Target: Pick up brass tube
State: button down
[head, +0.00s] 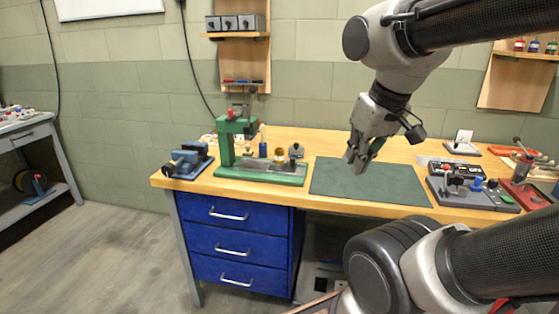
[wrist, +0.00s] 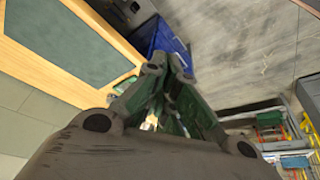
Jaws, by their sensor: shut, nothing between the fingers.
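A small brass-coloured cylinder (head: 279,154), which looks like the brass tube, stands by the base of the green press (head: 226,145) on the workbench. It is small in the head view, and I cannot make it out in the wrist view. My gripper (head: 356,160) points down over the dark green mat (head: 368,183), to the right of the cylinder and apart from it. Its fingers are shut with nothing between them. In the wrist view the fingers (wrist: 168,68) come together near the picture's middle.
A blue vise (head: 186,160) sits at the bench's left end. A grey box with knobs (head: 470,187) and a red tool (head: 525,190) are at the right. Blue drawers (head: 232,240) are below the bench top. The mat looks empty.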

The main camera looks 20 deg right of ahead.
aim_at(278, 155)
jog(key=i+j+z, duration=0.2)
jog(key=i+j, duration=0.15)
jog(key=j, duration=0.3)
jog(key=i+j, duration=0.15)
jog(key=j, duration=0.2)
jog(key=i+j+z, duration=0.15)
jog(key=j, duration=0.2)
jog(key=i+j+z, duration=0.1)
jog(key=j, duration=0.3)
jog(key=i+j+z, duration=0.1)
jog(key=j, duration=0.3)
jog(key=i+j+z, duration=0.1)
jog(key=i+j, duration=0.25)
jog(key=i, duration=0.35)
